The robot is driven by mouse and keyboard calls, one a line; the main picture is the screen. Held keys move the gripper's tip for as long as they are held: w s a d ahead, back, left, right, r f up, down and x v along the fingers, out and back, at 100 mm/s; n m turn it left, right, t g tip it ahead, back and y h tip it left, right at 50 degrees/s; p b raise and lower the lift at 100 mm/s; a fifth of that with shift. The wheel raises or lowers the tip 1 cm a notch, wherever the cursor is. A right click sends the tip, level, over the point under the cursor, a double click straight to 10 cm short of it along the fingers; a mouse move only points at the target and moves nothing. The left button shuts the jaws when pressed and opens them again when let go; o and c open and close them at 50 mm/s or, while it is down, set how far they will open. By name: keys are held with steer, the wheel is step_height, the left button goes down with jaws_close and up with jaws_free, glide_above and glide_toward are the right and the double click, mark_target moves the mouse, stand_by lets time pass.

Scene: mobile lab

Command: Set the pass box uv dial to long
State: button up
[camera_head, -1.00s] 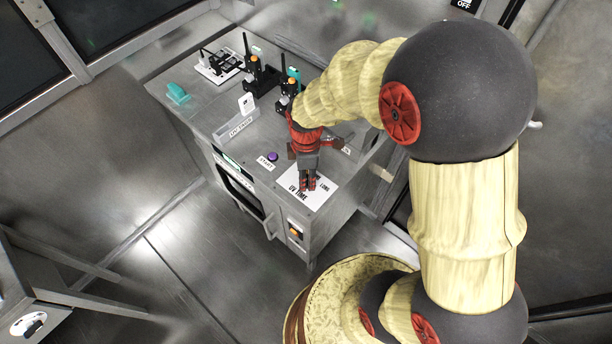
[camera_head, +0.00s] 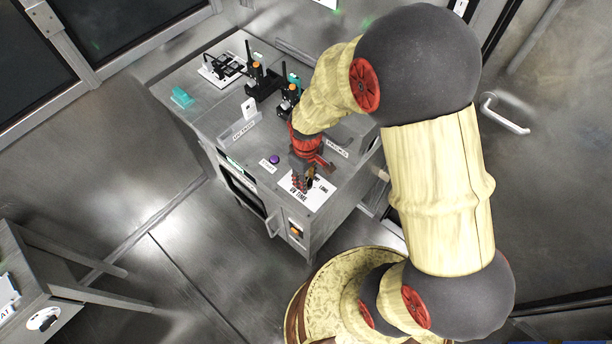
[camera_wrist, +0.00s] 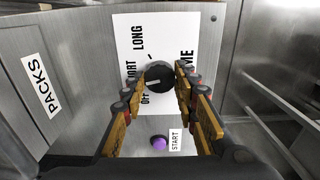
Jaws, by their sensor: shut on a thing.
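The UV dial (camera_wrist: 158,75) is a round dark knob on a white "UV TIME" plate (camera_wrist: 127,30) in the wrist view. The plate bears the words LONG, SHORT and Off. A pale line on the knob's face points left, toward the SHORT and Off side rather than LONG. My gripper (camera_wrist: 160,82) has one finger on each side of the knob and is shut on it. In the head view my gripper (camera_head: 305,186) points down at the plate (camera_head: 318,193) on the pass box top (camera_head: 205,120), and hides the dial there.
A purple START button (camera_wrist: 159,142) is close to the dial, also seen in the head view (camera_head: 274,159). A labelled holder (camera_head: 240,127), black fixtures (camera_head: 262,82) and a teal item (camera_head: 182,97) stand farther back. A door handle (camera_head: 503,115) is at right.

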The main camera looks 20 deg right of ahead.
steer(key=m+p, duration=0.1)
steer(key=m, duration=0.2)
steer(key=shift+r+m+p, duration=0.1)
steer(key=shift+m+p, duration=0.2)
steer(key=shift+m, duration=0.1)
steer(key=m+p, duration=0.1)
steer(key=m, duration=0.2)
steer(key=shift+m, duration=0.3)
steer(key=m+p, duration=0.1)
steer(key=m, duration=0.2)
steer(key=shift+m, duration=0.3)
steer(key=shift+m+p, duration=0.65)
steer(key=shift+m, duration=0.95)
steer(key=o, duration=1.1)
steer(key=shift+o, duration=0.3)
step_height(320, 180, up, 12)
